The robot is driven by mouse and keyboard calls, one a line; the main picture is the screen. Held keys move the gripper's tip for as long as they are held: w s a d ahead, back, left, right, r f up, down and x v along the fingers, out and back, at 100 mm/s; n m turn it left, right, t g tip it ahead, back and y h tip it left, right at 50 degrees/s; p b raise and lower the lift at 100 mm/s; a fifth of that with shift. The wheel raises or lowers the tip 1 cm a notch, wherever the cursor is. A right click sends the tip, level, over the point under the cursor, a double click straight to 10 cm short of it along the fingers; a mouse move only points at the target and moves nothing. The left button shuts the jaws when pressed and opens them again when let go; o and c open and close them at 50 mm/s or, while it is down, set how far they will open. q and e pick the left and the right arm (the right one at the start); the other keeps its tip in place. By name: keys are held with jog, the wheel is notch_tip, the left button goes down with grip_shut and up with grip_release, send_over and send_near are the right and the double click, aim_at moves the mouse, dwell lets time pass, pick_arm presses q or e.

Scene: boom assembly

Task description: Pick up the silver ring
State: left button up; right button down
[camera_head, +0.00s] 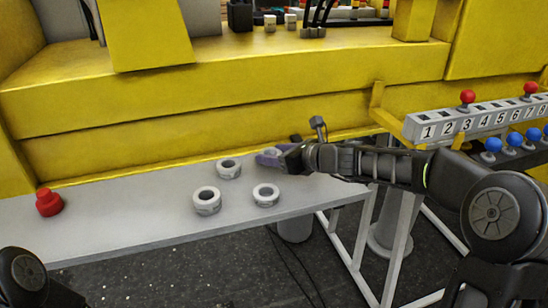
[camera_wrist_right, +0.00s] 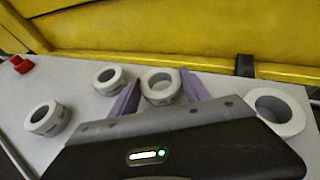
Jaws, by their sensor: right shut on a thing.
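Several similar silver-grey rings lie on the light grey table. My right gripper (camera_head: 268,156) reaches in from the right over the table. In the right wrist view, its purple fingers (camera_wrist_right: 157,94) are shut on a silver ring (camera_wrist_right: 162,84), one finger on each side. In the head view the held ring is mostly hidden by the gripper. Three other rings show there: a far ring (camera_head: 229,168), a near left ring (camera_head: 207,201) and a near right ring (camera_head: 266,195). My left gripper is out of view.
The grey table (camera_head: 120,222) has a red button-like object (camera_head: 49,202) at its left. A yellow machine body (camera_head: 200,105) runs along the back. A numbered rack (camera_head: 480,118) with red and blue knobs stands right. The table's left half is mostly free.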

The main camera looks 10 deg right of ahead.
notch_tip(320, 180, up, 8)
jog(key=p, duration=0.2)
jog(key=shift+r+p, duration=0.15)
jog(key=shift+p, duration=0.2)
notch_tip(320, 180, down, 10)
jog(key=b, duration=0.4)
jog(key=shift+s, duration=0.1)
jog(key=shift+r, duration=0.15)
dwell(0.5)
